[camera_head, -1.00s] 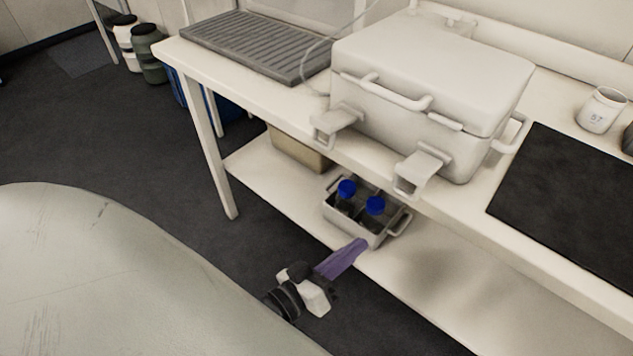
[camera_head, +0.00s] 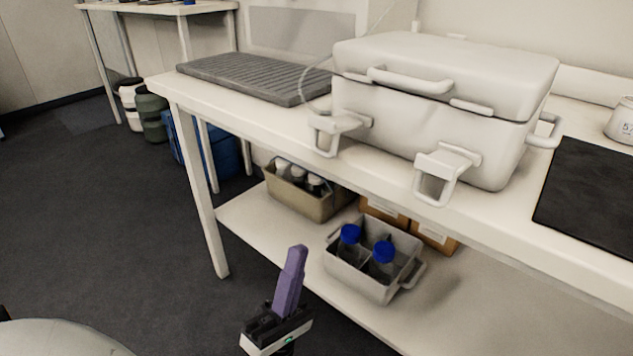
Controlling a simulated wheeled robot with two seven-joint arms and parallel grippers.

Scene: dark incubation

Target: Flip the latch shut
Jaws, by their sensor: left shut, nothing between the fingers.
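A white box (camera_head: 410,125) with its lid (camera_head: 450,62) down stands on the bench. My left gripper (camera_head: 297,250), with purple fingers closed together, points up in front of the lower shelf, below and apart from both latches. It is empty. My right gripper is not in view.
A grey bin with blue-capped bottles (camera_head: 349,283) and a tan bin (camera_head: 318,208) sit on the lower shelf. A ribbed grey mat (camera_head: 255,78) lies left of the box, a black mat (camera_head: 595,195) right of it. The bench edge (camera_head: 250,136) overhangs the shelf.

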